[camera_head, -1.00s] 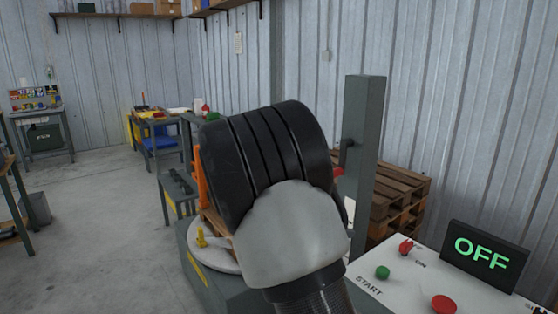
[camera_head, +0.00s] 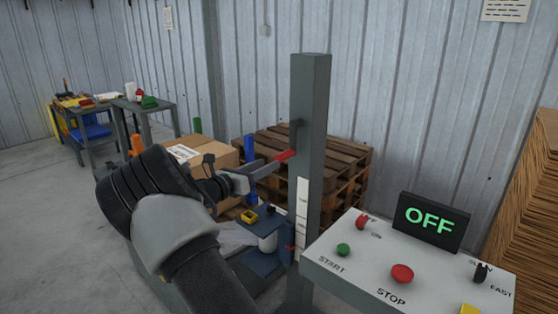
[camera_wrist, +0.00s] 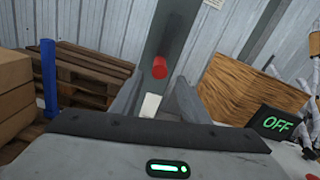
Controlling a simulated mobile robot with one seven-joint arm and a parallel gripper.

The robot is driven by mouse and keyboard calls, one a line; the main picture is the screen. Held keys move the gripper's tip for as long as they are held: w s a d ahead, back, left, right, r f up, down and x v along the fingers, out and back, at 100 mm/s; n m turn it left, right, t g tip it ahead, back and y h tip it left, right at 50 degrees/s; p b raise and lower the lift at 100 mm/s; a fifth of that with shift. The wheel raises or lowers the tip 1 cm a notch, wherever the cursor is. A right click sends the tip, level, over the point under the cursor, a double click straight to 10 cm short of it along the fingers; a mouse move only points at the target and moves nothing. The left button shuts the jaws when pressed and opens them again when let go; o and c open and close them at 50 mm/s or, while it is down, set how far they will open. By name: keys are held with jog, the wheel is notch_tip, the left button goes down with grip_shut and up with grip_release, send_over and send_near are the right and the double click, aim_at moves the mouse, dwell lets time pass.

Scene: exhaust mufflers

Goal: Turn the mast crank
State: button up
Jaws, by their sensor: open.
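The mast (camera_head: 312,120) is a grey upright post right of centre in the head view. Its crank has a dark arm (camera_head: 296,133) on the mast's left face and a red handle (camera_head: 286,155). My gripper (camera_head: 270,166) is open, with its fingers pointing at the red handle from the left. In the wrist view the red handle (camera_wrist: 159,68) appears nearly end-on, in line with the gap of my gripper (camera_wrist: 157,92). The fingertips are at or close to the handle; I cannot tell whether they straddle it. Nothing is held.
A control panel (camera_head: 330,262) with buttons and an OFF display (camera_head: 430,222) stands right of the mast. Wooden pallets (camera_head: 345,160) are stacked behind it. A cardboard box (camera_head: 215,155) sits behind my gripper. A blue post (camera_wrist: 48,75) stands left in the wrist view.

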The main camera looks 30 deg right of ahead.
aim_at(279, 158)
jog(key=x, duration=0.7)
jog(key=shift+w+d, duration=0.1)
jog(key=shift+d, duration=0.1)
grip_shut()
